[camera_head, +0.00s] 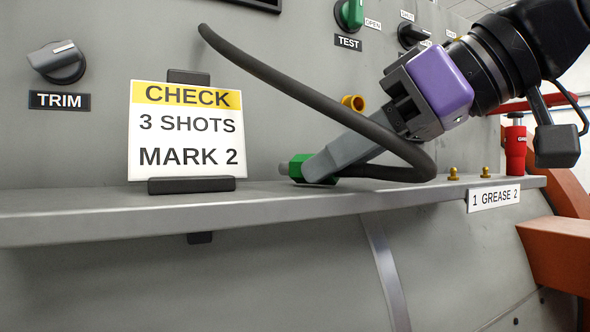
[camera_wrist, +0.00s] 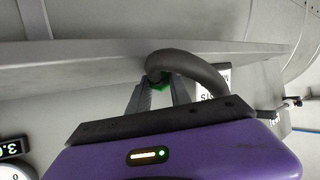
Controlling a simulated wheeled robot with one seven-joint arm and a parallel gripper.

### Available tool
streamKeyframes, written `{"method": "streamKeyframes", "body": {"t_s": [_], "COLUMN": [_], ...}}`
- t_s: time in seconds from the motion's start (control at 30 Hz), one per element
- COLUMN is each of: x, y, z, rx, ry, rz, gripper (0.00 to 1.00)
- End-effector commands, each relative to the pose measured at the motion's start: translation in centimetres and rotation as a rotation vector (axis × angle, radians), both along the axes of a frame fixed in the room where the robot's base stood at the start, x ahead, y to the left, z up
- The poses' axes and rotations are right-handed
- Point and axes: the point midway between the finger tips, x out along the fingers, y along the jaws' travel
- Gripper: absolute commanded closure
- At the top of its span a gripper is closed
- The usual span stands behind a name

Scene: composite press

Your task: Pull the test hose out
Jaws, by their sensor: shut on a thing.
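The dark test hose (camera_head: 290,90) leaves the grey panel at upper left, crosses in front of my gripper's fingers and loops back at right. Its end carries a green coupling (camera_head: 299,166) with a short grey tip pointing left, close above the shelf. My gripper (camera_head: 318,168) is shut on this coupling, reaching down from the upper right. A yellow-brass fitting (camera_head: 353,103) on the panel stands apart from the coupling, above it. In the wrist view, the hose (camera_wrist: 195,65) bends over the fingers, and a little of the green coupling (camera_wrist: 160,86) shows between them.
The grey shelf (camera_head: 95,215) runs along the panel. A CHECK card (camera_head: 186,128) stands left of the coupling. Small brass nipples (camera_head: 453,174) and a red canister (camera_head: 515,148) stand at right. A green TEST knob (camera_head: 350,14) is above. Free room lies before the shelf.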

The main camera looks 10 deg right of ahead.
Motion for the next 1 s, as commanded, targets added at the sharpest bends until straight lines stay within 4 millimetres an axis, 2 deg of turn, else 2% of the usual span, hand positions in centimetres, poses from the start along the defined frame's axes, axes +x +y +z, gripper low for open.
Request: {"method": "streamKeyframes", "body": {"t_s": [0.07,0.1,0.2,0.23,0.57,1.0], "x": [0.0,0.0,0.0,0.0,-0.1,-3.7], "y": [0.0,0.0,0.0,0.0,-0.2,-4.2], "z": [0.0,0.0,0.0,0.0,0.1,3.1], "rx": [0.000,0.000,0.000,0.000,0.000,0.000], "ry": [0.000,0.000,0.000,0.000,0.000,-0.001], "rz": [0.000,0.000,0.000,0.000,-0.001,-0.003], "gripper": [1.00,0.72,0.52,0.50,0.50,0.50]}}
